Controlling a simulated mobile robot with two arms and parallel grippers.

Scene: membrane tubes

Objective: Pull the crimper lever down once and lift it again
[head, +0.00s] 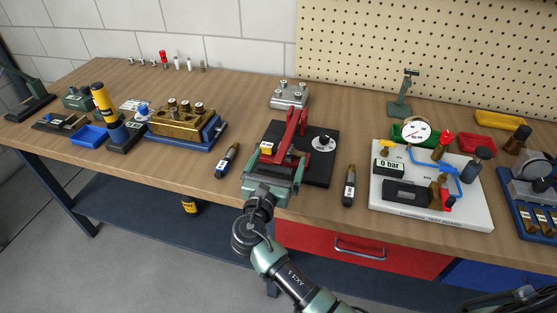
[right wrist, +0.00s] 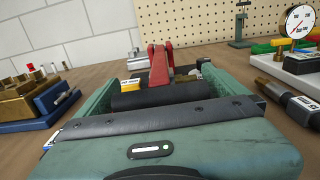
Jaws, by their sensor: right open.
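The crimper has a red lever (head: 294,128) on a black base (head: 320,165), in the middle of the bench near its front edge. The lever is tilted up, and it also shows in the right wrist view (right wrist: 155,60). A dark cylindrical grip (right wrist: 155,94) lies crosswise between my right gripper's fingers. My right gripper (head: 279,164) is open at the front of the crimper, with one green finger on each side of the lever. Whether the fingers touch the grip cannot be told. Its palm hides part of the crimper's front. My left gripper is not in view.
Dark labelled tools lie left (head: 227,160) and right (head: 349,186) of the crimper. A brass block on a blue stand (head: 214,133) is to the left. A white test board (head: 460,212) with a gauge is to the right. A metal block (head: 289,95) stands behind.

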